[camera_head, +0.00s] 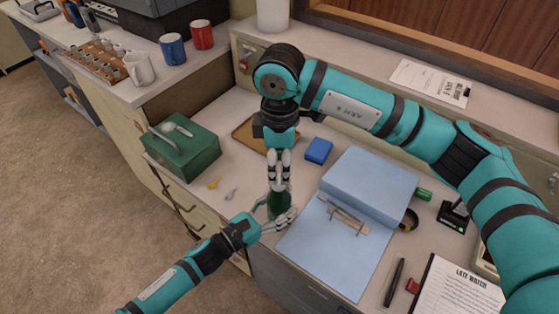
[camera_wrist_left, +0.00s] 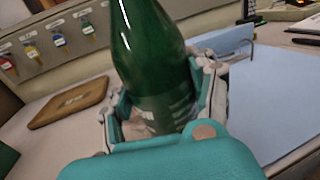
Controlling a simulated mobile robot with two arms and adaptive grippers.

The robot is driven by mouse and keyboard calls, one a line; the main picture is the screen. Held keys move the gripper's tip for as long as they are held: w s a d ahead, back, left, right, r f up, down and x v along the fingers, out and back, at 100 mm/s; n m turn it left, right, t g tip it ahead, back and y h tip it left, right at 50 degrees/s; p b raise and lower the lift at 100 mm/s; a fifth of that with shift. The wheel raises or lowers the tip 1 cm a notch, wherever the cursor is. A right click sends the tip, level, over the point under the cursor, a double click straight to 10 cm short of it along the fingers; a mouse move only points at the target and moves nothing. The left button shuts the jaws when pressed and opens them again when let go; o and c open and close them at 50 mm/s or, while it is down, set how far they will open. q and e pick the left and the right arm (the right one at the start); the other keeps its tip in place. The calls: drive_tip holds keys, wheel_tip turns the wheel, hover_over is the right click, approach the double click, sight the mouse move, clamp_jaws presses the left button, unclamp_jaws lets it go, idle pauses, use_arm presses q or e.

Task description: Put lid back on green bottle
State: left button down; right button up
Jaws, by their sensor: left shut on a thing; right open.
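The green bottle (camera_head: 279,206) stands upright near the front edge of the desk, left of the open blue binder. My left gripper (camera_head: 278,212) is shut around its body from the front left. The left wrist view shows the dark green glass (camera_wrist_left: 150,45) between the fingers (camera_wrist_left: 165,110); the bottle's top is cut off there. My right gripper (camera_head: 279,182) points straight down over the bottle, its open fingertips close around the neck. The fingers hide the bottle's mouth. I cannot make out the lid, nor whether it is between the right fingers.
A green metal box (camera_head: 182,152) and two small keys (camera_head: 221,186) lie to the left. A blue block (camera_head: 318,150) and a brown board (camera_head: 250,136) lie behind. The blue binder (camera_head: 330,250) fills the desk on the right, with a black tape ring (camera_head: 409,219) beside it.

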drive_tip(key=n, duration=0.6)
drive_tip(key=shift+r, duration=0.3)
drive_tip(key=n, duration=0.5)
drive_tip(key=shift+r, duration=0.15)
drive_tip(key=n, duration=0.4)
drive_tip(key=shift+r+n, duration=0.2)
drive_tip(key=shift+n, duration=0.1)
drive_tip(key=n, duration=0.6)
drive_tip(key=shift+a+r+n, duration=0.1)
drive_tip(key=shift+r+n, duration=0.15)
drive_tip(key=shift+n, duration=0.15)
drive_tip(key=n, duration=0.4)
drive_tip(key=shift+r+n, duration=0.15)
drive_tip(key=shift+n, duration=0.25)
drive_tip(key=n, duration=0.4)
drive_tip(key=shift+r+n, duration=0.2)
drive_tip(key=shift+n, duration=0.1)
drive_tip(key=n, duration=0.6)
drive_tip(key=shift+r, duration=0.25)
drive_tip(key=n, duration=0.5)
drive_tip(key=shift+r, duration=0.1)
